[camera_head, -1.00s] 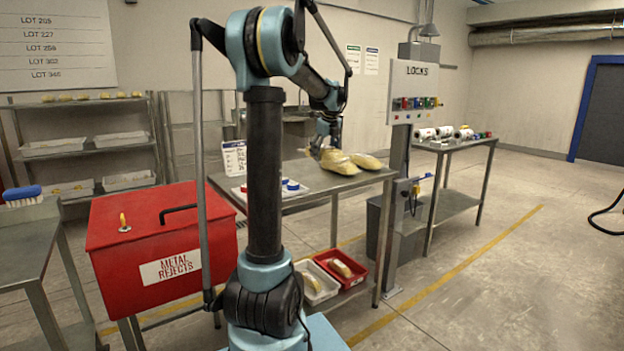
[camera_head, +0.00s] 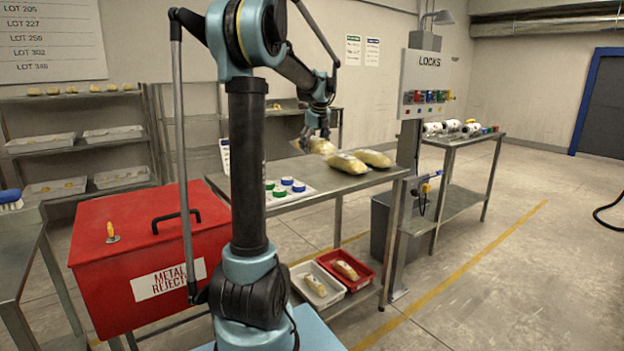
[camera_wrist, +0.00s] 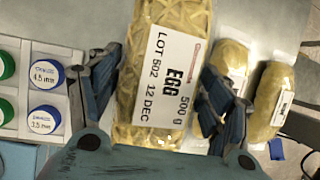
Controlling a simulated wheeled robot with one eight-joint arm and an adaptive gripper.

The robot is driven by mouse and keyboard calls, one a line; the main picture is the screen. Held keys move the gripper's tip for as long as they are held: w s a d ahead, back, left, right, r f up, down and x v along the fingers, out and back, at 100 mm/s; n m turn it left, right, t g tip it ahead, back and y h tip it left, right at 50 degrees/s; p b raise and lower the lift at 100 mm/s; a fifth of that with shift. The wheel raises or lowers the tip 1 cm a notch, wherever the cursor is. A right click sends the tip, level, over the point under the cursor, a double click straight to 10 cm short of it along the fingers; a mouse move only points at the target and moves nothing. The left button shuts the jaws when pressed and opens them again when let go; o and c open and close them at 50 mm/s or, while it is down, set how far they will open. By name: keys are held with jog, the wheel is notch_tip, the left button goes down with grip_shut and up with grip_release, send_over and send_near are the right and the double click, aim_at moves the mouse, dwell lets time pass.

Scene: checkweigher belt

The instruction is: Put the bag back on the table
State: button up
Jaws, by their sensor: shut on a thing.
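A clear bag of yellow pasta (camera_wrist: 140,100), labelled EGG 500 g, LOT 502, 12 DEC, lies between the two fingers of my gripper (camera_head: 317,133). My gripper is shut on it. In the head view the held bag (camera_head: 322,147) is partly hidden by my fingers, over the back of the steel table (camera_head: 322,187). I cannot tell whether it touches the top. Two similar bags lie on the table to its right, a nearer one (camera_head: 347,164) and a farther one (camera_head: 374,158); both also show at the right of the wrist view.
A white tray of green and blue discs (camera_head: 306,191) lies left of the bags. A white bin (camera_head: 327,297) and a red bin (camera_head: 364,281) sit on the shelf below. The red metal rejects box (camera_head: 140,235) stands left; the LOCKS post (camera_head: 408,165) stands right.

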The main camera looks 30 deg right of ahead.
aim_at(320, 142)
jog(key=shift+s+d+f, duration=0.1)
jog(key=shift+d, duration=0.15)
jog(key=shift+s+f, duration=0.1)
jog(key=shift+f, duration=4.8)
jog(key=o, duration=1.6)
jog(key=shift+r, duration=0.1)
jog(key=v, duration=1.1)
jog(key=shift+s+r, duration=0.2)
jog(key=shift+r, duration=0.2)
